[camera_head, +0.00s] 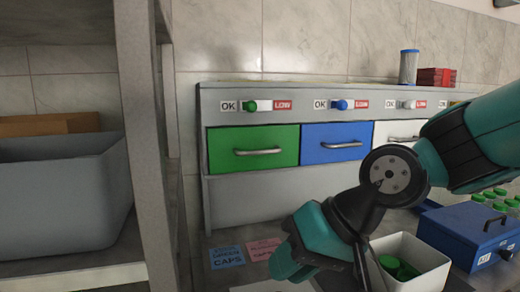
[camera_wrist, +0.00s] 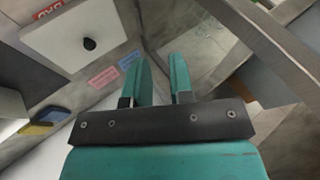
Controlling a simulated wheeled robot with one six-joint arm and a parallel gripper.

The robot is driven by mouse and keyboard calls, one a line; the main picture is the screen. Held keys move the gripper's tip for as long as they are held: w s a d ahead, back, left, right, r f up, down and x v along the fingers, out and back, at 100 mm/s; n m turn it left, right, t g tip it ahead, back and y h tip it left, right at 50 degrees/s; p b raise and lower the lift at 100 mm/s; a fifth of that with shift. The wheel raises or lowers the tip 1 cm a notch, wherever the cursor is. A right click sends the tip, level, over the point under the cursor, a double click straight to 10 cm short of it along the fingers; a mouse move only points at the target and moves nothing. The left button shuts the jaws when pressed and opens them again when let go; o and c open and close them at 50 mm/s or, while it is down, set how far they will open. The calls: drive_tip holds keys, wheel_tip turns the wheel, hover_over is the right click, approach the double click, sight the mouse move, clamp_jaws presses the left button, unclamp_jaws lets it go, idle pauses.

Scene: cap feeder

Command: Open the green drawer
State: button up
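The green drawer (camera_head: 252,148) is at the left of the grey cabinet in the head view. Its front looks flush with the cabinet, so it is shut. A silver bar handle (camera_head: 257,151) runs across its front. My gripper (camera_wrist: 161,75) shows in the wrist view with its two teal fingers apart and nothing between them. In the head view my arm comes in from the right, and its teal wrist end is low, in front of and below the drawers, apart from the green handle. The fingertips are hard to make out there. The green drawer is not recognisable in the wrist view.
A blue drawer (camera_head: 337,142) and a white drawer (camera_head: 397,132), partly behind my arm, are to the right. A grey shelf post (camera_head: 148,150) stands close at left. A white bin (camera_head: 420,262) with green caps and a blue box (camera_head: 470,232) are at lower right.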

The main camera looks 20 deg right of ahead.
drive_tip(key=w+d+r+m+t, duration=0.5)
drive_tip(key=w+r+m+t, duration=0.1)
drive_tip(key=w+m, duration=0.25)
drive_tip(key=m+t+p, duration=0.2)
drive_tip(key=m+t, duration=0.3)
drive_tip(key=m, duration=0.2)
approach(262, 153)
drive_tip(key=shift+n+h, duration=0.35)
drive_tip(key=shift+h, duration=0.05)
drive_tip(key=p+x, duration=0.1)
drive_tip(key=x, duration=0.2)
drive_tip(key=p+x, duration=0.2)
drive_tip(key=x, duration=0.1)
drive_tip(key=p+x, duration=0.1)
drive_tip(key=x, duration=0.2)
drive_tip(key=shift+w+a+r, duration=0.15)
drive_tip(key=shift+a+r, duration=0.1)
drive_tip(key=shift+a, duration=0.05)
drive_tip(key=shift+w+a+f+p, duration=0.2)
drive_tip(key=shift+w+p, duration=0.2)
drive_tip(key=shift+w, duration=0.15)
clamp_jaws()
